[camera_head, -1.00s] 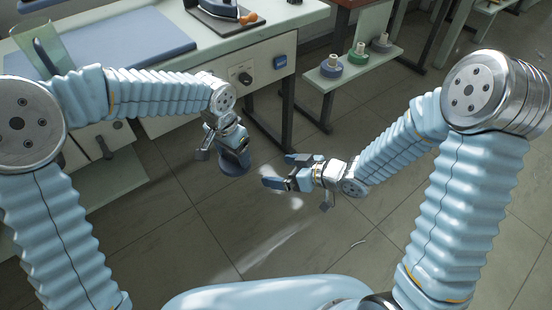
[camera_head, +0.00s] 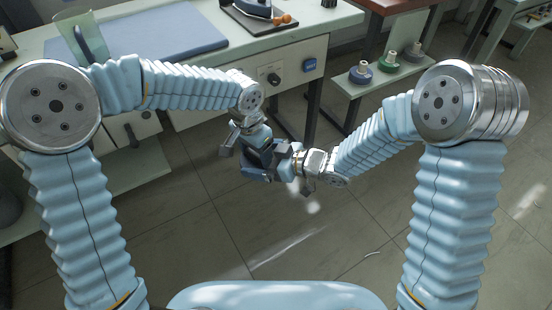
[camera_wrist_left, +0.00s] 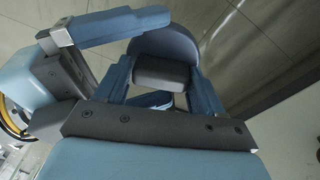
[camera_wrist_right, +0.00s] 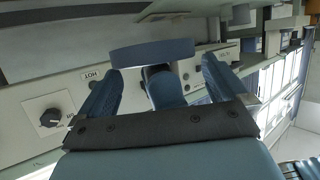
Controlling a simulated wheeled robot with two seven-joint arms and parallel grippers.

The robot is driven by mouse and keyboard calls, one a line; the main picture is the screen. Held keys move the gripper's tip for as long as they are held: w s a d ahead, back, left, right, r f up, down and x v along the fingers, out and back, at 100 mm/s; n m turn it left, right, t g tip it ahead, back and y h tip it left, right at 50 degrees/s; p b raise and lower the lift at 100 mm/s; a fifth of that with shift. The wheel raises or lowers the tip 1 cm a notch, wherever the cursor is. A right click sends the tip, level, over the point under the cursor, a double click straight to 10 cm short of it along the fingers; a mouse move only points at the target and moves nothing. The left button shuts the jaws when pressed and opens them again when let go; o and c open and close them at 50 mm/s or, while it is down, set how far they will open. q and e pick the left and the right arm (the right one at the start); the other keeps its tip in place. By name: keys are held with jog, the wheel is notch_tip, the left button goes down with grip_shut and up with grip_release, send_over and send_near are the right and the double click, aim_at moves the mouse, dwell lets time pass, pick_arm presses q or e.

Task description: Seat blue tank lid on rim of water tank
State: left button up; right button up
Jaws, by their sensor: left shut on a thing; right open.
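The blue tank lid (camera_wrist_left: 170,42), a rounded disc with a grey grip block (camera_wrist_left: 160,75), is in my left gripper (camera_wrist_left: 160,95), whose fingers are shut on the block. In the right wrist view the lid (camera_wrist_right: 150,57) shows edge-on, just beyond the fingertips of my right gripper (camera_wrist_right: 163,82). The right gripper is open, with a dark blue part between its fingers. In the head view the two grippers overlap above the floor, hiding most of the lid. I cannot tell whether the right fingers touch it.
The bench (camera_head: 330,25) carries a blue pad (camera_head: 160,35) and an iron (camera_head: 252,8). Its front has a knob (camera_head: 273,79) and a blue switch (camera_head: 309,65). A low shelf (camera_head: 350,88) holds blue, green and grey spool-like pieces. Open floor lies below the grippers.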

pick_arm(q)
jog(key=shift+d+r, duration=0.1)
pick_arm(e)
jog(key=shift+w+a+f, duration=0.15)
jog(key=shift+a+f, duration=0.05)
jog(key=shift+a, duration=0.2)
jog(key=c, duration=0.6)
pick_arm(q)
jog(key=o, duration=0.7)
pick_arm(e)
jog(key=shift+c, duration=0.9)
pick_arm(q)
jog(key=o, duration=0.4)
jog(key=shift+d, duration=0.1)
jog(key=shift+s+d, duration=0.1)
pick_arm(e)
jog(key=shift+a+r, duration=0.1)
